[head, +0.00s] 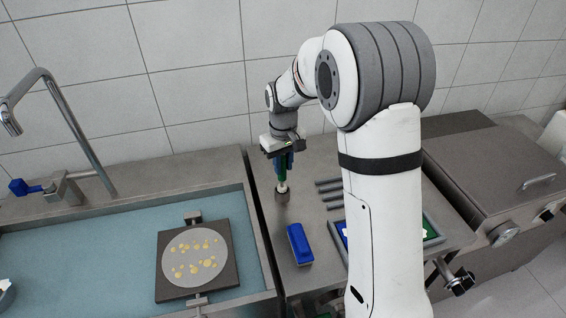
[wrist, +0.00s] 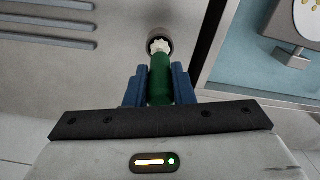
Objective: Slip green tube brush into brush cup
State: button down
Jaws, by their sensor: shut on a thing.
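My gripper (head: 283,160) points down over the metal counter and is shut on the green tube brush. In the wrist view the green handle (wrist: 160,82) sits between the two blue fingers of my gripper (wrist: 160,85). The brush's pale bristle end (wrist: 160,46) points toward the brush cup (wrist: 157,35), a small dark round cup. In the head view the cup (head: 282,194) stands on the counter right below the brush, whose pale end (head: 282,187) is at the cup's mouth. I cannot tell how far the tip is inside.
A blue block-shaped brush (head: 299,243) lies on the counter in front of the cup. Several grey ridges (head: 329,185) lie to the right. The sink (head: 110,255) with a disc on a dark plate (head: 196,257) is left. A lidded metal box (head: 500,175) stands at the far right.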

jog(key=c, duration=1.2)
grip_release()
jog(key=shift+f, duration=0.1)
jog(key=shift+o, duration=0.2)
notch_tip(320, 180, up, 8)
jog(key=shift+f+b, duration=0.15)
jog(key=shift+b, duration=0.3)
notch_tip(320, 180, up, 4)
jog(key=p, duration=0.3)
jog(key=shift+a, duration=0.1)
jog(key=s+d+m+t, duration=0.1)
jog(key=s+d, duration=0.2)
jog(key=s, duration=0.6)
jog(key=s+d+r+m+t, duration=0.1)
jog(key=s+d, duration=0.3)
jog(key=s, duration=0.4)
jog(key=s+d+m+t, duration=0.1)
jog(key=s+d+m, duration=0.2)
jog(key=s, duration=0.6)
jog(key=shift+s+d+r, duration=0.2)
jog(key=shift+s+r, duration=0.1)
jog(key=shift+s, duration=0.05)
